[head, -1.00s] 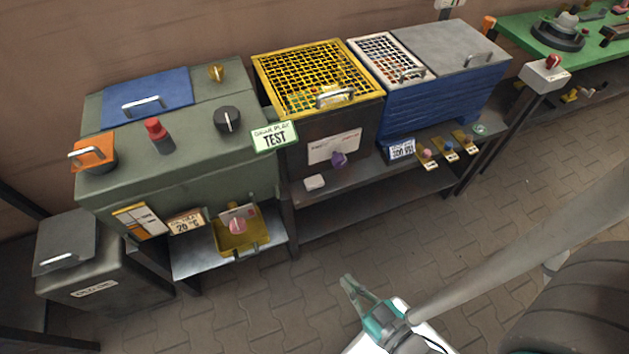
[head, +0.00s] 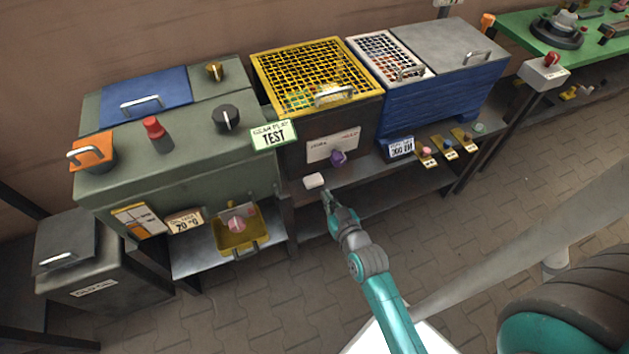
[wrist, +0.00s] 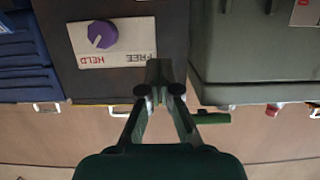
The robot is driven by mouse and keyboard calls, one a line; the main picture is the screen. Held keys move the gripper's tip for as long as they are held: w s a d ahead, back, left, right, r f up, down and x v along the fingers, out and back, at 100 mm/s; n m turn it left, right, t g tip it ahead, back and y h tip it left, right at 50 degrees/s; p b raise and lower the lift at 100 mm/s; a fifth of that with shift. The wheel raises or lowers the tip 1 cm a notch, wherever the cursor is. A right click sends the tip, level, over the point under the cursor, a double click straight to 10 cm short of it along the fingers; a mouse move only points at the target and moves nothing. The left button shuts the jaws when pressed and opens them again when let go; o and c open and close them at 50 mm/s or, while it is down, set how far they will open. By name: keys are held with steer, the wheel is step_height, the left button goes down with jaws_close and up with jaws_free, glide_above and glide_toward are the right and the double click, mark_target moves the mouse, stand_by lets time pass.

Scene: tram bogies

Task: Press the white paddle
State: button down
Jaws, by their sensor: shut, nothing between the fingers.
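The white paddle (head: 314,180) is a small flat white piece on the front edge of the shelf, below the yellow-grid box, in the head view. My gripper (head: 327,196) is shut and empty, its tips just below and to the right of the paddle. I cannot tell whether they touch it. In the wrist view my gripper (wrist: 160,92) points at the front of the dark box. I cannot make out the paddle there; it may be hidden by the fingers.
A purple knob (head: 338,158) sits on a white plate close to the right; the wrist view shows the knob (wrist: 102,34) upside down. The yellow-grid box (head: 262,82) stands above. A yellow tray (head: 228,243) is at left. The floor in front is clear.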

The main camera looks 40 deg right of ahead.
steer(key=shift+w+d, duration=0.4)
glide_above(313, 181)
steer(key=s, duration=0.2)
step_height(313, 181, down, 2)
steer(key=f, duration=0.3)
steer(key=shift+w+a, duration=0.3)
steer(key=shift+w, duration=0.05)
steer(key=shift+f, duration=0.65)
